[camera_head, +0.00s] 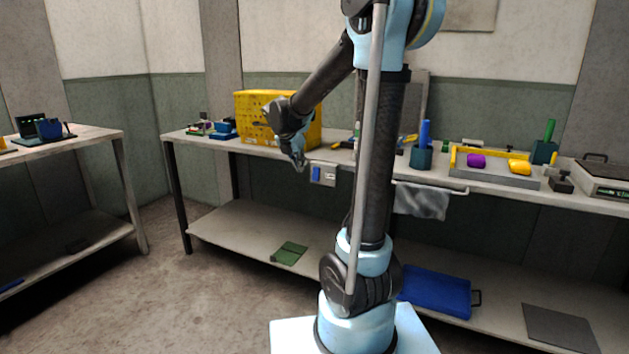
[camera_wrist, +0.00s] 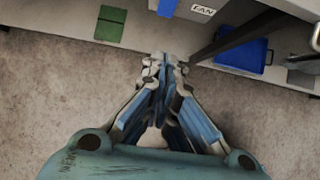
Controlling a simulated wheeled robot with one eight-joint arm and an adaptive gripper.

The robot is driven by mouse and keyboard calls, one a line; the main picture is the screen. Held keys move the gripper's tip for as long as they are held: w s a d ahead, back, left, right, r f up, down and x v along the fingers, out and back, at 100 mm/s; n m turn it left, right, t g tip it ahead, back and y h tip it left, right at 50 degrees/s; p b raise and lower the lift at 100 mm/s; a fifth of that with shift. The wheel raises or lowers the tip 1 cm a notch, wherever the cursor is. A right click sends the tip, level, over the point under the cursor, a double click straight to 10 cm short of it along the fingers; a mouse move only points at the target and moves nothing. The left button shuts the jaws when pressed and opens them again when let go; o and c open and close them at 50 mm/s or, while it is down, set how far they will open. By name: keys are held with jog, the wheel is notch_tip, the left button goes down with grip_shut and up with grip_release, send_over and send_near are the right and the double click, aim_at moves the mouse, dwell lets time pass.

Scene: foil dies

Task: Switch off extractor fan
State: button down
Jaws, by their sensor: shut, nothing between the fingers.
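A grey switch box (camera_head: 330,183) is fixed at the front edge of the long bench, with a blue rocker (camera_head: 316,174) on its left side. In the wrist view the box (camera_wrist: 190,13) is at the top, cut by the frame edge, with the blue rocker (camera_wrist: 167,8) beside a white "FAN" label (camera_wrist: 203,10). I cannot tell the rocker's position. My gripper (camera_head: 299,164) is shut and empty, pointing down, just left of the box in the head view. In the wrist view its fingertips (camera_wrist: 165,64) appear apart from the box. No fan itself is recognisable.
A yellow bin (camera_head: 262,112) stands on the bench behind my gripper. A towel on a rail (camera_head: 425,202) hangs right of the box. The floor in front is clear.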

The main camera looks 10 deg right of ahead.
aim_at(316, 174)
jog(key=shift+w+d+r+x, duration=0.25)
jog(key=shift+w+x, duration=0.05)
jog(key=shift+x, duration=1.85)
jog(key=shift+w+d+r+x, duration=0.25)
jog(key=shift+w+x, duration=0.1)
jog(key=shift+x, duration=1.75)
jog(key=shift+w+d+r+x, duration=0.2)
jog(key=shift+w+r+x, duration=0.1)
jog(key=shift+x, duration=1.85)
